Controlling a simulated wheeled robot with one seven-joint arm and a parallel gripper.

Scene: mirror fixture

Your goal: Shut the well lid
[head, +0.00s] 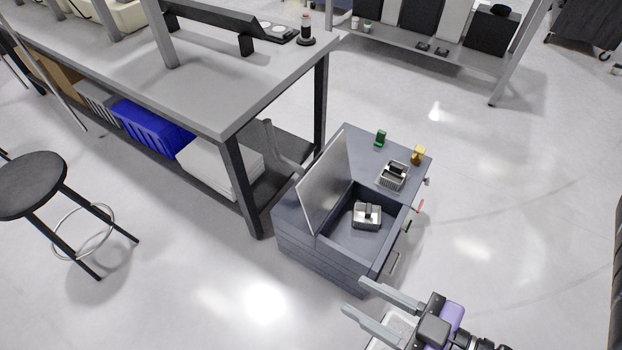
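The well lid (326,182) is a flat grey panel. It stands raised on the left side of the well (345,240), tilted up from its hinge edge. The well is an open box-shaped recess in the dark grey cabinet (305,250). A small metal block (367,216) with a dark top part sits inside the well. My gripper (353,298) is at the bottom, in front of the cabinet's near right corner. Its two light grey fingers are apart and point left, with nothing seen between them. It appears apart from the lid.
On the cabinet top are a metal basket-like fixture (392,176), a green piece (380,138) and a yellow piece (417,155). Small handles (394,263) stick out on the right side. A workbench (190,95) stands close behind left; a stool (35,185) is far left. Floor at right is clear.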

